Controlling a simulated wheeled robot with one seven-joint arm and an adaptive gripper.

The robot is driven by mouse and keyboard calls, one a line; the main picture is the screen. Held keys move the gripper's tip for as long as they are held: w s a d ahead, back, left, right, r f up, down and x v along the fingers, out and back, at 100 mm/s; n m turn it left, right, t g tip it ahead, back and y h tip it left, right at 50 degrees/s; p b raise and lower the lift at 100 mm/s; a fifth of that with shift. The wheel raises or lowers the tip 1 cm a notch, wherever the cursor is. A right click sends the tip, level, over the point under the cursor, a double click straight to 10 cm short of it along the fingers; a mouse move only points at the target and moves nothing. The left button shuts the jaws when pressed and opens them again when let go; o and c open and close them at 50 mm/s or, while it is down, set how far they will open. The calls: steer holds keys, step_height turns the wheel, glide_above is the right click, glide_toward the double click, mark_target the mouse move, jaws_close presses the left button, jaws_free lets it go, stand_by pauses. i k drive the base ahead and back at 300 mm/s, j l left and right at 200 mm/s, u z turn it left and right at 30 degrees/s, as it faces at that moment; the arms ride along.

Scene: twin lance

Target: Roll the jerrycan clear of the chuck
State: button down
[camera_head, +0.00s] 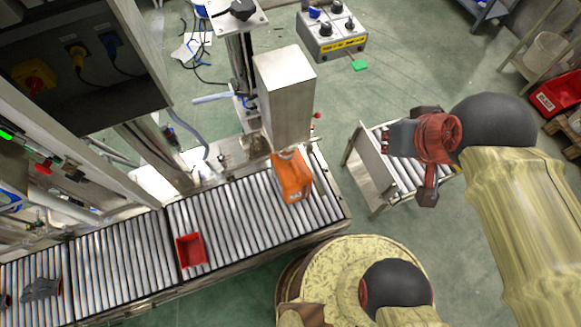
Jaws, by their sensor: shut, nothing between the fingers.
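An orange jerrycan (291,180) is on the roller conveyor (235,218), near its right end. Its upper end is close against the foot of a tall metal housing (285,95), which may hide part of it. I cannot clearly make out the chuck; it may be at or behind this housing. My gripper (403,138) is at the right, above a short roller section and well apart from the jerrycan. It is shut and empty.
A red open bin (191,250) sits on the conveyor left of the jerrycan, with clear rollers between them. A dark grey object (41,289) lies at the far left. A control box (332,32) stands behind. A short roller stand (385,165) is below my gripper.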

mark_target(293, 179)
steer(key=k+l, duration=0.15)
steer(key=l, duration=0.25)
steer(key=k+l+u, duration=0.1)
steer(key=l, duration=0.3)
steer(key=k+l, duration=0.15)
steer(key=l, duration=0.25)
steer(key=i+l+u, duration=0.1)
steer(key=l, duration=0.25)
steer(key=i+l+u, duration=0.1)
steer(key=i+l, duration=0.2)
